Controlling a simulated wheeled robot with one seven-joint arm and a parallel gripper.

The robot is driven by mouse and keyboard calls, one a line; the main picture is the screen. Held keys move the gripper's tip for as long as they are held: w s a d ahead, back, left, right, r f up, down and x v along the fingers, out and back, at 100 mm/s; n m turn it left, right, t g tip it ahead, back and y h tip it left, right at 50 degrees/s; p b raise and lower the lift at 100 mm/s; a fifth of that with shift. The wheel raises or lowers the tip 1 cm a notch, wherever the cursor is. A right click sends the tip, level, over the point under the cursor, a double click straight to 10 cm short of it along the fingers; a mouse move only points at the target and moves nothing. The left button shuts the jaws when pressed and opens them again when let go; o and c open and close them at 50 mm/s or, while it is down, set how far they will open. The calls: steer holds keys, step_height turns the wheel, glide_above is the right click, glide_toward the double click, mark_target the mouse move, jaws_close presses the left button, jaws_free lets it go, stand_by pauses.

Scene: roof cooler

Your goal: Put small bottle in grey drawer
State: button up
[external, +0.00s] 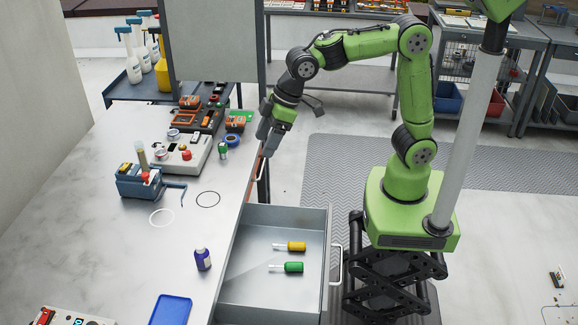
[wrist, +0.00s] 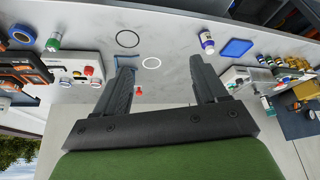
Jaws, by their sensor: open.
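A small purple bottle (external: 203,259) with a white band stands upright on the workbench, left of the grey drawer (external: 270,218). It also shows in the wrist view (wrist: 207,43), past the tip of the right finger and apart from it. The grey drawer is pulled out and holds a yellow-handled screwdriver (external: 294,246) and a green-handled one (external: 292,267). My gripper (external: 266,143) is in the air by the bench's right edge, well behind the drawer and away from the bottle. In the wrist view, its two fingers (wrist: 162,64) are apart with nothing between them.
A blue tray (external: 171,311) lies near the bottle. A blue vise-like tool (external: 146,183), two rings, a control box (external: 181,153) and a small green-and-white container (external: 223,151) sit farther back. The bench around the bottle is clear.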

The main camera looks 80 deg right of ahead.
steer(key=w+a+f+n+p, duration=0.2)
steer(key=w+a+f+p, duration=0.1)
steer(key=w+a, duration=0.55)
steer(key=n+g+y+p, duration=0.1)
glide_toward(202, 256)
steer(key=x, duration=0.4)
steer(key=d+x, duration=0.1)
steer(key=x, duration=0.6)
steer(key=shift+w+d+f, duration=0.25)
steer(key=shift+f, duration=0.25)
steer(key=shift+s+r, duration=0.1)
steer(key=shift+c, duration=0.2)
